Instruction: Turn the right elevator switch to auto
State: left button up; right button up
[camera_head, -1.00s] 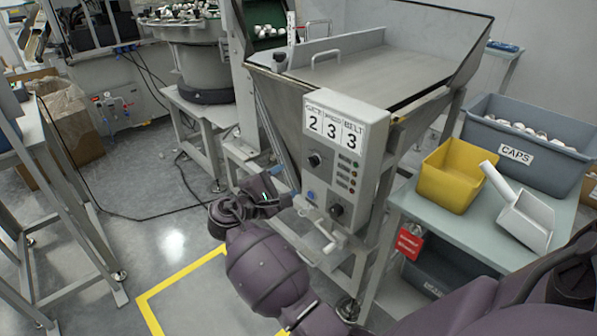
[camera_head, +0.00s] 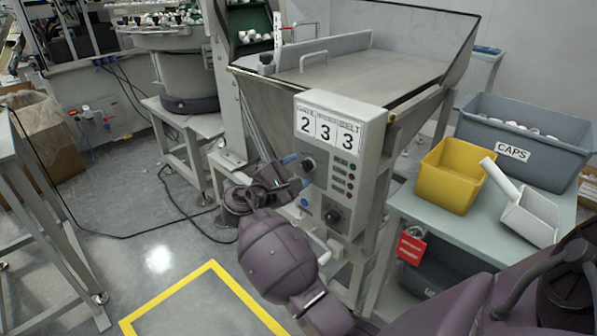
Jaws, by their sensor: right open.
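The grey control panel (camera_head: 371,150) on the front of the hopper carries two black knobs, an upper knob (camera_head: 308,163) and a lower knob (camera_head: 332,215). I cannot read which is the elevator switch, nor its setting. My right gripper (camera_head: 298,171) is open, with its blue-tipped fingers pointing at the upper knob. One fingertip is above left of the knob and the other just below it. I cannot tell whether they touch it. My left gripper is not in view.
A card (camera_head: 328,127) reading 2, 3, 3 tops the panel. A yellow bin (camera_head: 449,180), white scoop (camera_head: 528,218) and grey CAPS crate (camera_head: 478,138) stand on the right table.

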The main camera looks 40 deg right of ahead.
jog(key=shift+d, duration=0.9)
jog(key=c, duration=0.9)
